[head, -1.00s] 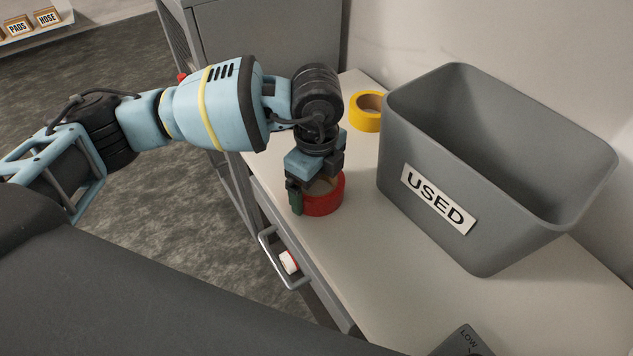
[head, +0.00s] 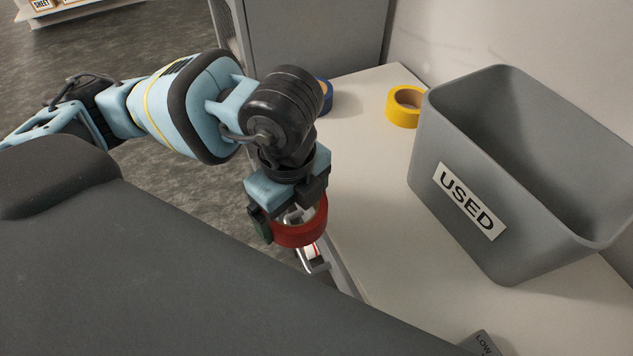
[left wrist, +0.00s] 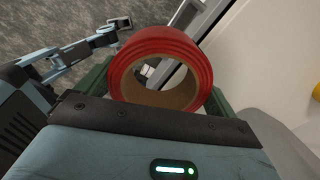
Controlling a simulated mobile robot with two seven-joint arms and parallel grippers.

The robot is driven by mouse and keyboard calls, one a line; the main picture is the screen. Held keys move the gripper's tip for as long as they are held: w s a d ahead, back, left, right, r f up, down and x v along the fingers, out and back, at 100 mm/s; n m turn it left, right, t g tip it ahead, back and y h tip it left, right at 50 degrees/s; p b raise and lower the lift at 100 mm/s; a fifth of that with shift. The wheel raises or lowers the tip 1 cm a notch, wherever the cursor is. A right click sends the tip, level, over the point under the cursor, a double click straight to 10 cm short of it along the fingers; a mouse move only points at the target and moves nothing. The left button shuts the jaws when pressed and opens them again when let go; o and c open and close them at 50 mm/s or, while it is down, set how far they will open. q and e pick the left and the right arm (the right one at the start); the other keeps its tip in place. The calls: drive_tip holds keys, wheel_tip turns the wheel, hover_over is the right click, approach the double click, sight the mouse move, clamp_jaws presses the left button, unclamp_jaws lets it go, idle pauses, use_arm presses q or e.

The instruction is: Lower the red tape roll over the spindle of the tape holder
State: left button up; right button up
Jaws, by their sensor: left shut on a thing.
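My left gripper (head: 289,212) is shut on the red tape roll (head: 300,236), with the fingers on its sides. The roll is held in the air at the bench's left edge, near the drawer handle. In the left wrist view the red roll (left wrist: 160,42) sits between the green finger pads, its cardboard core open toward the camera, with the bench edge and floor showing through the hole. I cannot make out the tape holder or its spindle in either view.
A grey bin (head: 440,145) labelled USED stands on the bench (head: 365,190) at the right. A yellow tape roll (head: 404,117) and a partly hidden blue roll (head: 326,96) lie behind. A drawer handle (head: 318,266) sticks out below the roll.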

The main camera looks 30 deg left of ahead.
use_arm(q)
drive_tip(key=shift+s+a+r, duration=0.1)
drive_tip(key=shift+s+a, duration=0.05)
drive_tip(key=shift+s, duration=0.4)
drive_tip(key=shift+s+a, duration=0.15)
drive_tip(key=shift+s, duration=0.4)
